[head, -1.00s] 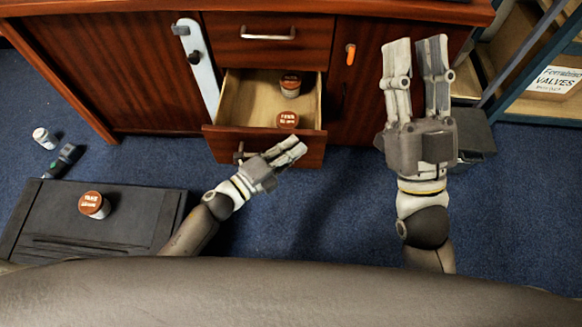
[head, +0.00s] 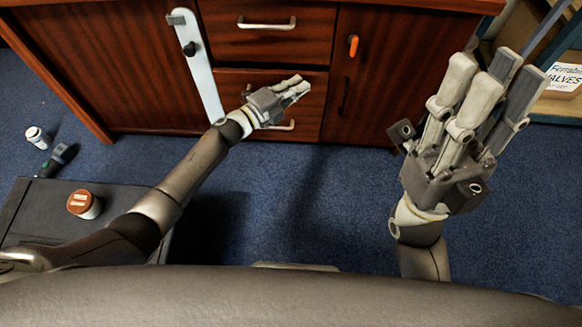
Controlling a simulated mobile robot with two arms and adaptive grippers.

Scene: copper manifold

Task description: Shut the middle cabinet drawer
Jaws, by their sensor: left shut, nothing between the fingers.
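The middle cabinet drawer (head: 235,83) looks flush with the cabinet face in the head view, below the top drawer, and its inside is hidden. My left gripper (head: 301,86) is shut and empty, in front of this drawer's face. It covers part of the front, and part of the drawer's handle (head: 283,126) shows below it. I cannot tell whether the fingers touch the front. My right gripper (head: 500,85) is open and empty, raised in front of the right part of the cabinet.
The top drawer (head: 228,35) is shut. A door with an orange handle (head: 353,45) is right of the drawers. A pale bar (head: 197,70) stands at their left. A white jar (head: 38,137) lies on the blue carpet.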

